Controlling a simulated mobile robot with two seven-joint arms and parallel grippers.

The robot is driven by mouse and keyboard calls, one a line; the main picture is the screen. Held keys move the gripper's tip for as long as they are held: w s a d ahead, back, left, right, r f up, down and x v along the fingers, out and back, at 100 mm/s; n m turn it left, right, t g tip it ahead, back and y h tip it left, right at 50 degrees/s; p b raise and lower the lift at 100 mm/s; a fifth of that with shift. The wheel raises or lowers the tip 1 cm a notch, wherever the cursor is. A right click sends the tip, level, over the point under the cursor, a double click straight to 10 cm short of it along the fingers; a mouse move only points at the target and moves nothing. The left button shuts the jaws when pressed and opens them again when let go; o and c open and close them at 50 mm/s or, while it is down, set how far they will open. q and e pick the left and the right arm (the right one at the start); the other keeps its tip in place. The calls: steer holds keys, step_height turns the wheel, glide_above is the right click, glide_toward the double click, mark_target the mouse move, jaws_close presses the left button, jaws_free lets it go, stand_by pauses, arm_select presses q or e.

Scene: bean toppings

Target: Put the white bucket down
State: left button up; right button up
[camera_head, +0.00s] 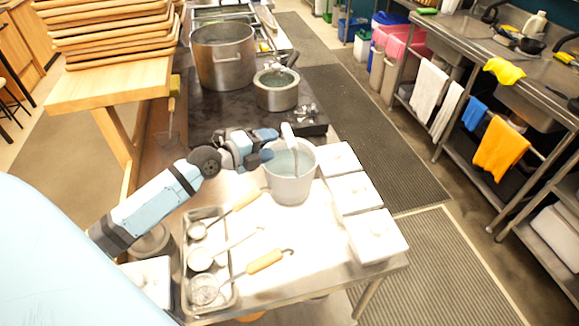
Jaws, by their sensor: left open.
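The white bucket (290,187) is upright in the middle of the steel table, its base at the tabletop. Its open top shows a pale inside. My left gripper (281,153) is at the bucket's far left rim and open. A light, slim part reaches down over the bucket's mouth; I cannot tell whether it touches the wall. My right gripper is not in view.
White lidded containers (378,236) line the table's right side. A metal tray (226,294) with ladles (201,258) lies front left. A large pot (223,70) and a smaller pot (276,97) stand behind. Bare table lies in front of the bucket.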

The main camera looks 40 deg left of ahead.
mark_target(286, 137)
arm_select(q)
steer(key=x, duration=0.2)
steer(key=p+x, duration=0.1)
steer(key=x, duration=0.1)
steer(key=p+x, duration=0.1)
steer(key=x, duration=0.1)
steer(key=shift+w+d+r, duration=0.1)
steer(key=shift+w+r, duration=0.05)
steer(key=shift+r, duration=0.25)
steer(key=shift+w+d+f, duration=0.1)
steer(key=shift+w+f, duration=0.05)
steer(key=shift+w, duration=0.05)
steer(key=shift+s, duration=0.1)
steer(key=shift+c, duration=0.7)
jaws_close()
